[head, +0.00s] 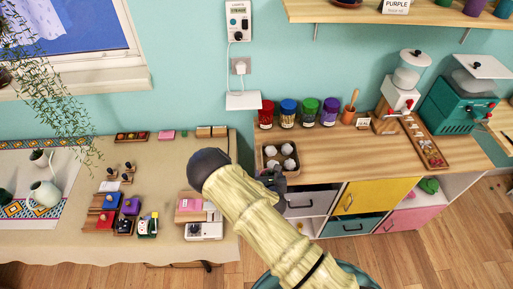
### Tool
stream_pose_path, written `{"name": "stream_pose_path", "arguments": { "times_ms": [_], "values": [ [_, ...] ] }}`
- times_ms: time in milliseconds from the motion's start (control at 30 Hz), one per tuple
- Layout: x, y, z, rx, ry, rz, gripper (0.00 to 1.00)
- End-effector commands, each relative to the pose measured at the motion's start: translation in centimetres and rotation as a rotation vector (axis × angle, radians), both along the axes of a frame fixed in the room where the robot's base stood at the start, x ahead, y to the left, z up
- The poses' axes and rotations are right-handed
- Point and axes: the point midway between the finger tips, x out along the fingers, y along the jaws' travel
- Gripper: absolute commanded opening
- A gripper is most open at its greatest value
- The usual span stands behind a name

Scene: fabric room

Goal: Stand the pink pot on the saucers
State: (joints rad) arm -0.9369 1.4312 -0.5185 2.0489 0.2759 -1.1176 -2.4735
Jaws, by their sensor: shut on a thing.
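I cannot make out a pink pot or any saucers for sure in the head view. My pale yellow arm reaches up from the bottom and blocks the middle. My gripper (271,179) is a small dark shape partly behind the arm, at the front edge of the wooden counter, close to a tray (264,159) of several pale round things. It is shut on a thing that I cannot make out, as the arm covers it.
The cloth-covered left table (75,240) holds stamps, coloured blocks and a white device (204,231). A pale jug (44,194) stands at far left. Several coloured jars (287,113) line the back of the counter (345,150); its middle is clear.

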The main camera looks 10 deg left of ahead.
Motion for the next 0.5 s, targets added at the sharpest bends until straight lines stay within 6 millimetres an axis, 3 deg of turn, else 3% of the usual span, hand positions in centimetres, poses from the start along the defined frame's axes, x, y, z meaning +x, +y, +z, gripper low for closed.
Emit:
{"name": "stream_pose_path", "arguments": {
  "times_ms": [33, 200, 400, 500],
  "values": [
    [-1.1, -1.8, -1.9, -0.009, 0.006, -0.038, 0.37],
    [-4.6, -8.9, -5.7, -0.011, 0.006, -0.152, 0.37],
    [-7.6, -16.9, -5.4, -0.008, 0.002, -0.189, 0.37],
    [-8.2, -18.6, -4.8, -0.002, 0.001, -0.186, 0.37]
  ]
}}
